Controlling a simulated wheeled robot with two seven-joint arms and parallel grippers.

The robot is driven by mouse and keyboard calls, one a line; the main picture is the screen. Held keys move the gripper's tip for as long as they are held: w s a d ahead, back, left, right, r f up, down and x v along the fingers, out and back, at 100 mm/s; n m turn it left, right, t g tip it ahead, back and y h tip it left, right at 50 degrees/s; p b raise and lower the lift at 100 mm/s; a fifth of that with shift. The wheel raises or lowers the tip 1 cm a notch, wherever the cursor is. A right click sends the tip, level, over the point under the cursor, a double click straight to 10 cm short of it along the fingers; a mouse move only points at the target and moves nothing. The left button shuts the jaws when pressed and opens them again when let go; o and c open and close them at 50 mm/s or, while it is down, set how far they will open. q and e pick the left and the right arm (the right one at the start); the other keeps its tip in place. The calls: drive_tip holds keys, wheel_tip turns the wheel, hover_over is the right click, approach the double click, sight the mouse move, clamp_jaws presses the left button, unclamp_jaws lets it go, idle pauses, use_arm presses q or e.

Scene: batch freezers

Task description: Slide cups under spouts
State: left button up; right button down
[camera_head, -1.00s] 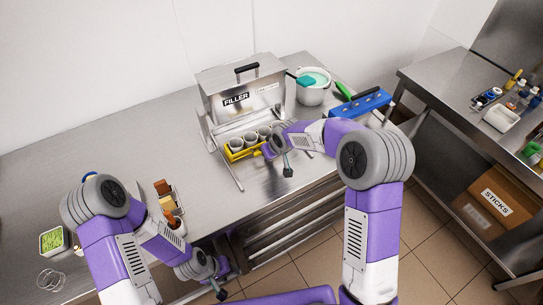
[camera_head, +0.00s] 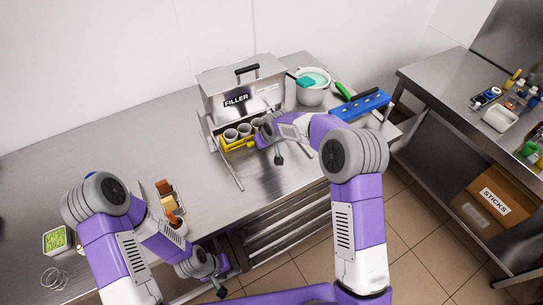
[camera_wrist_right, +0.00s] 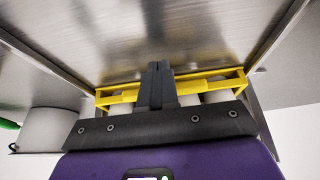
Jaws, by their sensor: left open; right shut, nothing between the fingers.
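A yellow rack (camera_head: 236,146) holds several white cups (camera_head: 231,134) in a row at the front of the metal filler (camera_head: 225,88). The spouts cannot be made out. My right gripper (camera_head: 261,141) is at the rack's front right and hides part of it. In the right wrist view, the shut fingers (camera_wrist_right: 157,84) are empty and overlap the yellow rack (camera_wrist_right: 214,84); they appear to touch it. Cups (camera_wrist_right: 218,97) show behind its bar. My left gripper (camera_head: 221,277) is open, low at the table's front edge, away from the rack.
A white pot (camera_head: 313,92) with a teal tool and a blue holder (camera_head: 360,106) stand right of the filler. A green-filled container (camera_head: 57,239) and a small rack of brown items (camera_head: 169,200) stand at left. The table's middle left is clear.

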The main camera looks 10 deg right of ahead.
drive_tip(key=shift+w+a+p, duration=0.2)
drive_tip(key=shift+w+a, duration=0.1)
drive_tip(key=shift+w, duration=0.4)
drive_tip(key=shift+w+a+p, duration=0.2)
drive_tip(key=shift+w+a, duration=0.05)
drive_tip(key=shift+w, duration=0.45)
drive_tip(key=shift+s+d, duration=0.1)
drive_tip(key=shift+s, duration=0.15)
drive_tip(key=shift+s+d+b, duration=0.1)
drive_tip(key=shift+s+b, duration=0.25)
drive_tip(key=shift+b, duration=0.1)
drive_tip(key=shift+s+p+v, duration=0.25)
drive_tip(key=shift+p+v, duration=0.65)
drive_tip(key=shift+v, duration=2)
drive_tip(key=shift+d+f, duration=0.1)
